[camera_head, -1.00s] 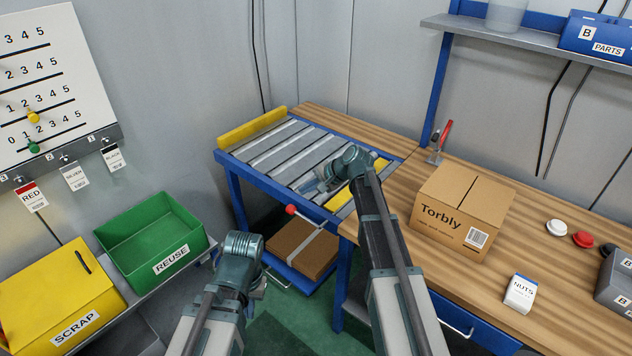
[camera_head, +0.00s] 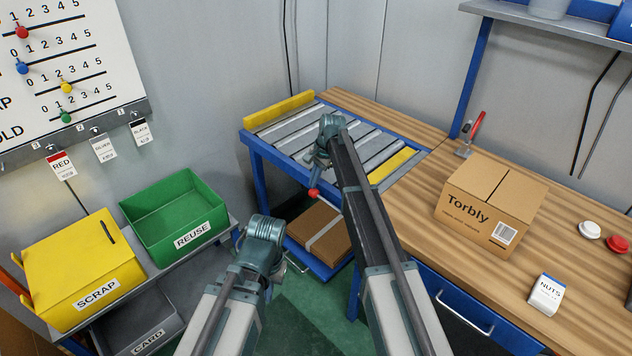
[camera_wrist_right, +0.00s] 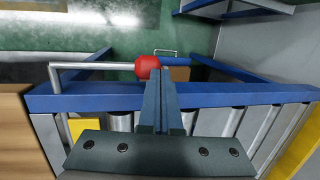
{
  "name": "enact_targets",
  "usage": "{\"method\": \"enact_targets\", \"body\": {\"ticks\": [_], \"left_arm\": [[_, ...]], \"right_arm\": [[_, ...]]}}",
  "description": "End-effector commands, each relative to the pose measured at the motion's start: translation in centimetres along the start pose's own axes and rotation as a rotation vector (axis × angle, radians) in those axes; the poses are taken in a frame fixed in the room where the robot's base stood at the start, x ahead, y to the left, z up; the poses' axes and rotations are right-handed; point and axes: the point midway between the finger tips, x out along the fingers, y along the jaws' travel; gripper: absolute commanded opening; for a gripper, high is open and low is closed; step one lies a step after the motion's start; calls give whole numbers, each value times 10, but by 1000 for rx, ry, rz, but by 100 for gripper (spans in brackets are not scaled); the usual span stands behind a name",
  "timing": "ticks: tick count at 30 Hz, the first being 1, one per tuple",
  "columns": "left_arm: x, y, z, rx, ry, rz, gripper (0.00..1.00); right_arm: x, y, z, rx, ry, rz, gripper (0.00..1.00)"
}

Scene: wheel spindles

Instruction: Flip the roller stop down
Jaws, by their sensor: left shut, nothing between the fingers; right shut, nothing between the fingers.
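The lever with a red knob (camera_head: 313,193) sticks out from the front side of the roller table (camera_head: 262,152). In the right wrist view, the red knob (camera_wrist_right: 147,67) sits at the end of a bare metal rod running sideways beyond the blue frame. My right gripper (camera_head: 316,180) is shut and empty, with its tips just above the knob in the head view. In the wrist view, its fingers (camera_wrist_right: 160,85) are beside the knob; I cannot tell whether they touch it. My left gripper (camera_head: 266,284) is shut and empty, low in front of the table.
A yellow strip (camera_head: 391,166) lies across the rollers' right end and a yellow bar (camera_head: 279,109) stands at the far left. A cardboard box (camera_head: 490,203) is on the wooden bench. A flat carton (camera_head: 320,234) lies below the rollers. Green and yellow bins stand left.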

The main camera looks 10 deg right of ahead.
Motion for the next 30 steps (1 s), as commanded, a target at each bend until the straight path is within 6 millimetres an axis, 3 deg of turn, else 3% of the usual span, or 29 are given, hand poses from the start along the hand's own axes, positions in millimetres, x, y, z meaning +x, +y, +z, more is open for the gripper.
{"method": "enact_targets", "body": {"ticks": [21,30], "left_arm": [[10,1,-1,0,0,0,0],[1,0,0,0,0,0,0]], "right_arm": [[10,-3,1,-4,-2,0,0],[2,-4,2,-5,-2,-1,0]]}}
